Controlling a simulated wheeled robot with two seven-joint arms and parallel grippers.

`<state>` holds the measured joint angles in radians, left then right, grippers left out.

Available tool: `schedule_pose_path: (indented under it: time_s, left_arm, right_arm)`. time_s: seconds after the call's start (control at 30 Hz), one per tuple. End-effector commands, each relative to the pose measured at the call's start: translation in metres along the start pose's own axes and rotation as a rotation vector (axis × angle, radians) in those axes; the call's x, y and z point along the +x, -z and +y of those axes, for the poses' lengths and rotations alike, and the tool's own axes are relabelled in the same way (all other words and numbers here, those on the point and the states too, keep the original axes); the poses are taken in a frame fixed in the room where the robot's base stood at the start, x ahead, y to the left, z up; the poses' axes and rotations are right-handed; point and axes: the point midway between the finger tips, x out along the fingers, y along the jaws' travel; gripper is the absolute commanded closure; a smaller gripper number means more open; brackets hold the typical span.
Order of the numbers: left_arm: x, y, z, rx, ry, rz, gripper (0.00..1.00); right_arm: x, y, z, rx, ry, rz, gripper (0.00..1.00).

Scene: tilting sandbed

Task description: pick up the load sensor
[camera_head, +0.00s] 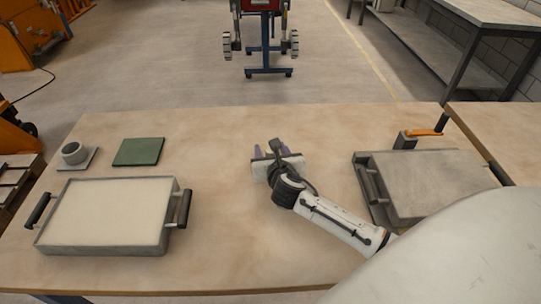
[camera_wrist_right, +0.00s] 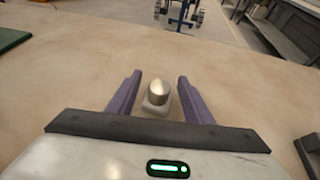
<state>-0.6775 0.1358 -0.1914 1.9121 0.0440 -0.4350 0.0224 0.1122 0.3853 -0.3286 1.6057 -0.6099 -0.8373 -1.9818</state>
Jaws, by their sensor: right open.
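The load sensor, which I take to be the small metal dome on a pale squarish base (camera_wrist_right: 157,98), stands upright on the table in the right wrist view. It sits between the two purple fingers of my right gripper (camera_wrist_right: 159,80), with a visible space on each side. My right gripper is open and low over the middle of the table in the head view (camera_head: 273,150). There its hand and wrist largely cover the sensor, so I cannot make it out clearly. My left gripper is not in view.
A sand-filled tray (camera_head: 60,246) with two black handles stands at left. Behind it are a grey cup (camera_head: 74,153) and a green pad (camera_head: 138,152). A grey flat-topped box (camera_head: 430,180) stands at right, near an orange-handled item (camera_head: 424,133). The table's middle is mostly clear.

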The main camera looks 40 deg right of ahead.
Motion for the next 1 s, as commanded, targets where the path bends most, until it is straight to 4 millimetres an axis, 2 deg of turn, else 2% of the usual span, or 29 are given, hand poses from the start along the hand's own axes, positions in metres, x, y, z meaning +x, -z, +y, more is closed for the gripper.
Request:
schedule_pose_path:
  time_s: [0.13,0.4,0.63,0.73,1.0]
  left_arm:
    - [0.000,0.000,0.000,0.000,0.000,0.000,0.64]
    - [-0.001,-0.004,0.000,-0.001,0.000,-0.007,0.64]
    - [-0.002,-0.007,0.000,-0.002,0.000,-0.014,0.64]
    - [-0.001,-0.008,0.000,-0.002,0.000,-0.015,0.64]
    - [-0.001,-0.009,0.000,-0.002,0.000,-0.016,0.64]
  right_arm:
    - [0.000,0.000,0.000,0.000,0.000,-0.001,0.54]
    - [0.000,0.000,0.000,0.000,0.000,0.000,0.99]
    - [-0.001,-0.002,0.000,0.000,0.000,-0.002,1.00]
    - [-0.003,-0.009,0.000,0.000,0.000,-0.006,1.00]
    - [-0.023,-0.057,0.000,0.001,-0.001,-0.009,1.00]
